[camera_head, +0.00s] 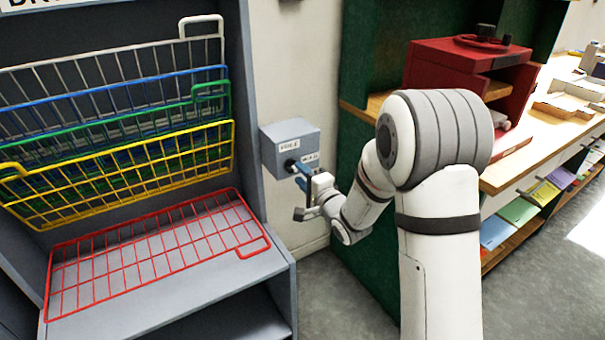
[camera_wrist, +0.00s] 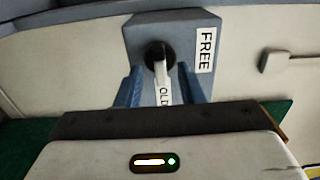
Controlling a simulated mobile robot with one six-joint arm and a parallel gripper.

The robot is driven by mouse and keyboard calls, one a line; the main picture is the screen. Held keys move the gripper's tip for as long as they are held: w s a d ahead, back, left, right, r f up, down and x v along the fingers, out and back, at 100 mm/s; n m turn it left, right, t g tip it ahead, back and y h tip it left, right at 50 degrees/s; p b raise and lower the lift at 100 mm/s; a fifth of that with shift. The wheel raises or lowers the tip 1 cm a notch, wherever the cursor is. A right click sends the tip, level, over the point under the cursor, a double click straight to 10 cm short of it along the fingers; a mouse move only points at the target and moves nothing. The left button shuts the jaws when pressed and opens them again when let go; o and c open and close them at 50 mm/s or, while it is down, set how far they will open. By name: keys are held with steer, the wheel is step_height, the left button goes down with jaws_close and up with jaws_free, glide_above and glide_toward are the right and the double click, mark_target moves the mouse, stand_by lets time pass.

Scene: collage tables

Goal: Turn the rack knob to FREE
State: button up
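The rack knob is a black hub with a white pointer bar (camera_wrist: 160,73) on a blue-grey box (camera_head: 273,139). In the wrist view, the bar points down over a label reading "OLD", its first letter hidden, apparently HOLD. The FREE label (camera_wrist: 206,50) is to the right of the knob there; in the head view, FREE (camera_head: 289,146) sits above the dark hub. My gripper (camera_wrist: 160,88) is open, with one blue finger on each side of the bar and gaps visible between. In the head view, my gripper (camera_head: 300,176) is right at the box front.
A grey rack at left holds tilted wire shelves, white, blue, green and yellow (camera_head: 120,170), with a red one (camera_head: 155,255) lying lower. A green panel, a red cabinet (camera_head: 470,75) and a wooden counter stand at right.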

steer(key=shift+x, duration=1)
steer(key=shift+c, duration=0.3)
